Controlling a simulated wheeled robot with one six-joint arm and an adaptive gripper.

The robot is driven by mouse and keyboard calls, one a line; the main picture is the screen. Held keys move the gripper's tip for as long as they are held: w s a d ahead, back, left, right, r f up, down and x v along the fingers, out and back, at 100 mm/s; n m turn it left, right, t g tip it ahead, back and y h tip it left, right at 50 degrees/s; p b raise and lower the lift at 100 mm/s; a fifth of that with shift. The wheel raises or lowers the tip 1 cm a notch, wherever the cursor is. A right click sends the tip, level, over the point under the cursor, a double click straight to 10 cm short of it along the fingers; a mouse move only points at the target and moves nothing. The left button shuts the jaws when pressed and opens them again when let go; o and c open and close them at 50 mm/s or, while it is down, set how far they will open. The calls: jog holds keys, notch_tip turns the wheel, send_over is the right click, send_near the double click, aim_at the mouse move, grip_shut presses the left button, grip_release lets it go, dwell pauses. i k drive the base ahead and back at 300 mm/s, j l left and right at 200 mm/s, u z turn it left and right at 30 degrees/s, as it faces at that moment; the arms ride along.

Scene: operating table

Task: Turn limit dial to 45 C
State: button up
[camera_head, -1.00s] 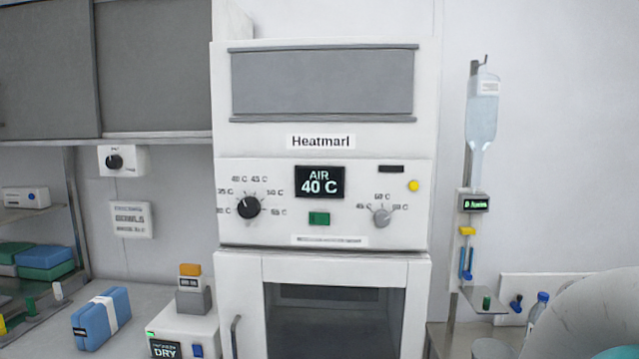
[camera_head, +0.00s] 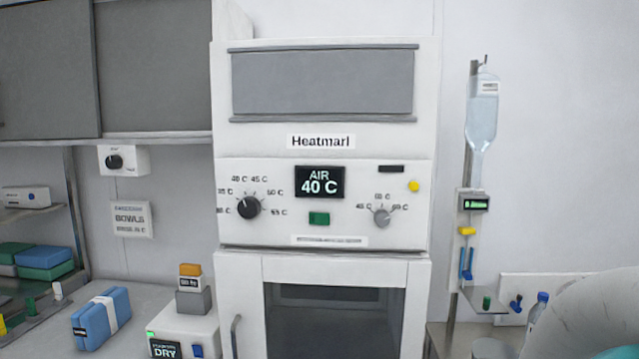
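The Heatmarl cabinet (camera_head: 423,120) stands in the middle of the view. Its control panel carries a grey dial (camera_head: 382,216) on the right, with a few temperature marks around it; the left one seems to read 45 C. A larger black dial (camera_head: 248,207) on the left has several marks around it. I cannot read which of the two is labelled the limit dial, nor clearly where the grey pointer stands. The display (camera_head: 319,182) between them reads "AIR 40 C". My gripper is out of view; only part of my arm shows at the lower right.
A green button (camera_head: 319,218) and a yellow lamp (camera_head: 414,185) are on the same panel. The cabinet's glass door (camera_head: 335,320) below is shut. An infusion stand (camera_head: 470,220) is to the right. A drying box (camera_head: 184,326) and blue packs (camera_head: 101,317) are to the left.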

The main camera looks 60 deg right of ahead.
aim_at(382, 218)
jog(key=z, duration=1.3)
jog(key=k+z, duration=0.2)
jog(key=k, duration=0.25)
jog(key=k+l+z, duration=0.15)
jog(key=k, duration=0.3)
